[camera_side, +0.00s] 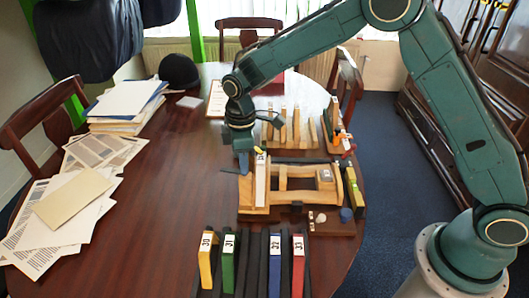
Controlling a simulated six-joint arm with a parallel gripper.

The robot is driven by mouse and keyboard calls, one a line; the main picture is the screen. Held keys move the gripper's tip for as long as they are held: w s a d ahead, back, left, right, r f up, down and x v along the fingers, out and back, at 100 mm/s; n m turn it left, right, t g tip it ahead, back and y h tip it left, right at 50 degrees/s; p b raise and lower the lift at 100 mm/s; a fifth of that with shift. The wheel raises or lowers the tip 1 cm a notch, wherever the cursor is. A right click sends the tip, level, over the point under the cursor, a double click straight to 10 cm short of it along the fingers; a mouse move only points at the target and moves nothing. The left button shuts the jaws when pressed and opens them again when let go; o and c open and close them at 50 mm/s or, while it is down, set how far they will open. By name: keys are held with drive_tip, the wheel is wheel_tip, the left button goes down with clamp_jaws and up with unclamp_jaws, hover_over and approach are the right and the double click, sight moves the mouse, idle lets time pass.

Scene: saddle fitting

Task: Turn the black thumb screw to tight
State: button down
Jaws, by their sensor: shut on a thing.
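My gripper (243,164) points down at the left end of a wooden fixture (300,200). Its jaws are closed there on something small. A short dark piece (229,171) sticks out to the left beside the fingertips, and it looks like part of the black thumb screw. The rest of the screw is hidden by the jaws, so I cannot tell how far it is turned. A pale upright bar (261,180) with a white label stands just right of my gripper.
A slotted wooden rack (292,134) stands behind the fixture. A green and yellow part (354,190) and a blue knob (346,214) are at its right. Several numbered coloured blocks (228,262) stand in front. Papers (62,207) lie at left; the table's middle left is clear.

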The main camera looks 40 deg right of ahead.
drive_tip(key=m, duration=0.6)
drive_tip(key=shift+m, duration=0.4)
drive_tip(key=m, duration=0.3)
drive_tip(key=shift+m, duration=0.4)
drive_tip(key=m, duration=0.3)
drive_tip(key=shift+m, duration=0.3)
drive_tip(key=m, duration=1)
drive_tip(key=shift+r, duration=0.1)
drive_tip(key=shift+m, duration=0.4)
drive_tip(key=c, duration=1.2)
unclamp_jaws()
